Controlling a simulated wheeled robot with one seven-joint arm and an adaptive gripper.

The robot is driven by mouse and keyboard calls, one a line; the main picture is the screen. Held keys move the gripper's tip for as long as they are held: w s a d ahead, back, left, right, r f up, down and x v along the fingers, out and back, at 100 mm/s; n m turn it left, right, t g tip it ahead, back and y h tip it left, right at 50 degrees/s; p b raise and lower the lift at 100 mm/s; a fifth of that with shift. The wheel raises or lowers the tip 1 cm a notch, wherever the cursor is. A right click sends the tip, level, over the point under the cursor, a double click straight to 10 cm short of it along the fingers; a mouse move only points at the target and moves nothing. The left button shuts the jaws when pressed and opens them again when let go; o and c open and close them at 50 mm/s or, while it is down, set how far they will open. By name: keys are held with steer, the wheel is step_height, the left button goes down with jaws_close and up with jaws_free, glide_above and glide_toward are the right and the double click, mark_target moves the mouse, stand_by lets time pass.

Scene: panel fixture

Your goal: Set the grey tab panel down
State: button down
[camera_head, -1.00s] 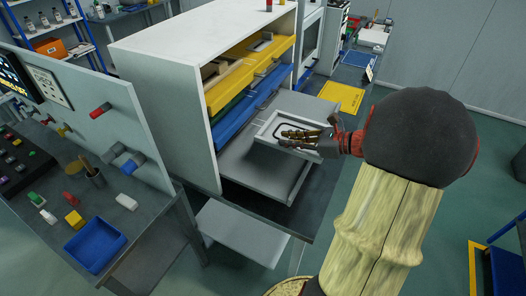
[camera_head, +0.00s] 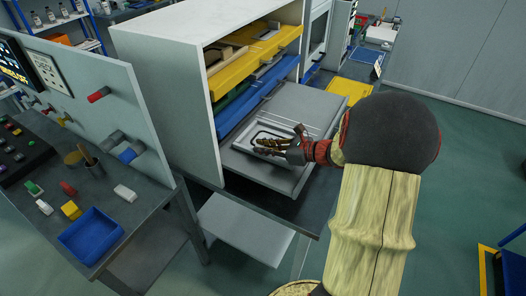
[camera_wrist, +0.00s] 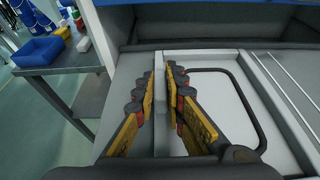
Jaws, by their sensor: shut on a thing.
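The grey tab panel (camera_head: 278,131) is a light grey plate with a raised rim and a dark rounded loop on its face. It lies low and roughly flat over the pulled-out grey shelf (camera_head: 248,168) of the white cabinet. It also shows in the wrist view (camera_wrist: 218,98). My gripper (camera_head: 262,147) is at the panel's near left side. In the wrist view my gripper (camera_wrist: 161,80) has its yellow-padded fingers on both sides of the panel's left edge, shut on it. Whether the panel's underside touches the shelf cannot be told.
The white cabinet (camera_head: 165,75) has a yellow drawer (camera_head: 240,72) and a blue drawer (camera_head: 245,122) above the shelf. A side bench with a blue bin (camera_head: 90,237) stands at left.

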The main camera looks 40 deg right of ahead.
steer(key=shift+f, duration=0.25)
steer(key=shift+f, duration=0.1)
steer(key=c, duration=2)
jaws_free()
steer(key=shift+o, duration=0.8)
